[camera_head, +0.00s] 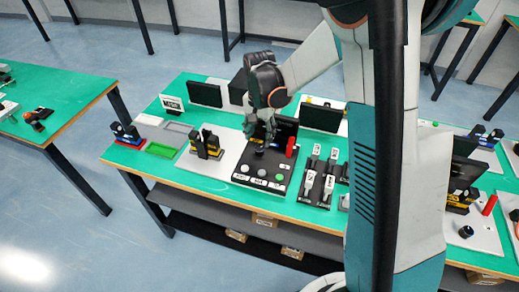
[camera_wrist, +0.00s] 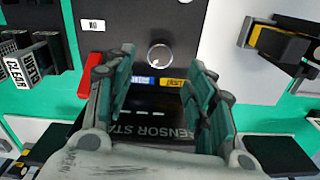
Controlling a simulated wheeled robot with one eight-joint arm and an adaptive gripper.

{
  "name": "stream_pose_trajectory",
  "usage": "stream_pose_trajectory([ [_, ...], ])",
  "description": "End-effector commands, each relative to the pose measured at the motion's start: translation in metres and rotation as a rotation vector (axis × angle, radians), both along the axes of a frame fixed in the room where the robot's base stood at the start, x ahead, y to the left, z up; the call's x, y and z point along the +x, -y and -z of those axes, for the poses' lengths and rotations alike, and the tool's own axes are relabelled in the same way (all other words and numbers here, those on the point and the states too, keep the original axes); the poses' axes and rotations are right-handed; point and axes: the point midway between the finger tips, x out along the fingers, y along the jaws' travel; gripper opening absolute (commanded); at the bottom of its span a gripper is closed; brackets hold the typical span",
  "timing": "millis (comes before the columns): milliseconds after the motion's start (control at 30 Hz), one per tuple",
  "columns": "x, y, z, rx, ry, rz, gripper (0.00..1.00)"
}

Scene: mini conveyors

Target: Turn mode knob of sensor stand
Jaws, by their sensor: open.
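The sensor stand is a black unit whose panel (camera_head: 256,180) shows below my gripper in the head view. In the wrist view, a round silver knob (camera_wrist: 160,55) sits on the stand's black panel (camera_wrist: 205,30), with blue and yellow labels beside it. A dark sign face (camera_wrist: 150,110) reading "SENSOR STA..." is partly hidden by my fingers. My gripper (camera_head: 261,142) points down over the back of the panel. In the wrist view, my gripper (camera_wrist: 158,78) has its fingers spread apart with nothing between them. The knob appears just beyond the fingertips, apart from them.
A red part (camera_head: 290,147) stands at the panel's right side and shows close to one finger in the wrist view (camera_wrist: 91,86). Black-and-yellow blocks (camera_head: 206,144) stand to the left. Labelled switches (camera_head: 322,175) stand to the right. Dark screens (camera_head: 320,117) stand behind.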

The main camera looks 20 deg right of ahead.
Motion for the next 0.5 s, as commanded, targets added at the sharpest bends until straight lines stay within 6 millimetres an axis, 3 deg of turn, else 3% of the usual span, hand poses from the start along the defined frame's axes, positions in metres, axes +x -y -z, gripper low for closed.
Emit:
stream_pose_trajectory([
  [33,0.000,0.000,0.014,0.000,0.000,0.000,0.50],
  [200,0.000,0.000,0.042,0.000,0.000,0.000,0.50],
  [500,0.000,0.000,0.064,0.000,0.000,0.000,0.50],
])
